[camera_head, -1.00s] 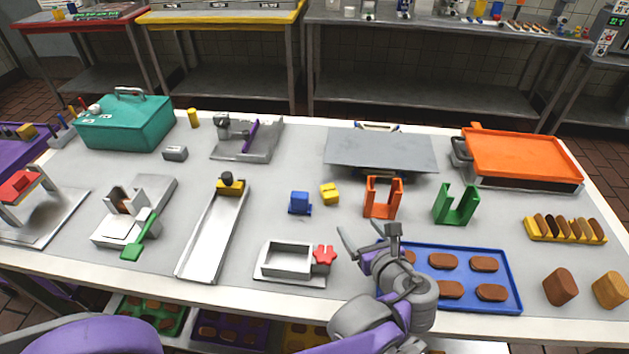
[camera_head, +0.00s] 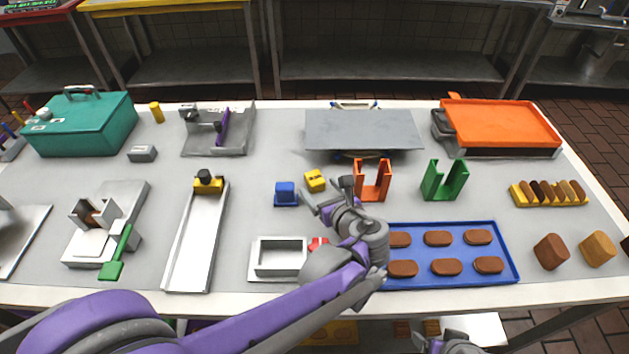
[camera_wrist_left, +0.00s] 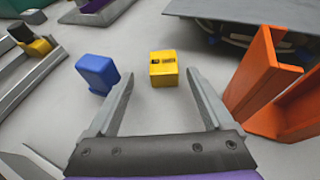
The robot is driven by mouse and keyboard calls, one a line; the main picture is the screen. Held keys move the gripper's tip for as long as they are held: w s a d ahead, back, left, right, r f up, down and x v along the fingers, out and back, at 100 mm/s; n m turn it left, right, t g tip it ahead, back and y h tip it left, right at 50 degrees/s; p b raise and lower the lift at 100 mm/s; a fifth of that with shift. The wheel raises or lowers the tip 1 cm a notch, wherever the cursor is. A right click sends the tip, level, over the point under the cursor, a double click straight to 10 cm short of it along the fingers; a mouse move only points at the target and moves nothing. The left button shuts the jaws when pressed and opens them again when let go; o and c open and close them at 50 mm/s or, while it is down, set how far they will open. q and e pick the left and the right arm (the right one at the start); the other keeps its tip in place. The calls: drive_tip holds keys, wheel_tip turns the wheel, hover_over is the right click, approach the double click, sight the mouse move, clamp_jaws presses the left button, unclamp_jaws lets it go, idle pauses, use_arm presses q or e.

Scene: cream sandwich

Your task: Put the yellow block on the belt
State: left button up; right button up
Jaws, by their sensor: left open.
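The yellow block (camera_head: 315,181) sits on the table just right of a blue block (camera_head: 285,194). My left gripper (camera_head: 326,190) is open and empty, close on the near side of the yellow block. In the left wrist view the yellow block (camera_wrist_left: 163,70) lies ahead, about level with the two fingertips and between their lines, untouched. The blue block (camera_wrist_left: 97,74) is outside the left finger. A long metal channel (camera_head: 198,240), which looks like the belt, lies to the left with a yellow, black-topped piece at its far end. Only a grey part of my right arm shows at the bottom edge.
An orange U-shaped stand (camera_head: 373,180) is close right of my left gripper, with a green one (camera_head: 444,180) beyond. A blue tray (camera_head: 512,270) of brown patties lies nearer. A white box (camera_head: 280,258) stands below. The table between channel and blue block is clear.

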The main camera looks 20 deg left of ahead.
sight(316, 179)
use_arm(q)
drive_tip(key=x, duration=0.5)
drive_tip(key=shift+w+d+r, duration=0.1)
drive_tip(key=shift+w+r, duration=0.2)
drive_tip(key=shift+w, duration=0.05)
drive_tip(key=shift+c, duration=0.2)
clamp_jaws()
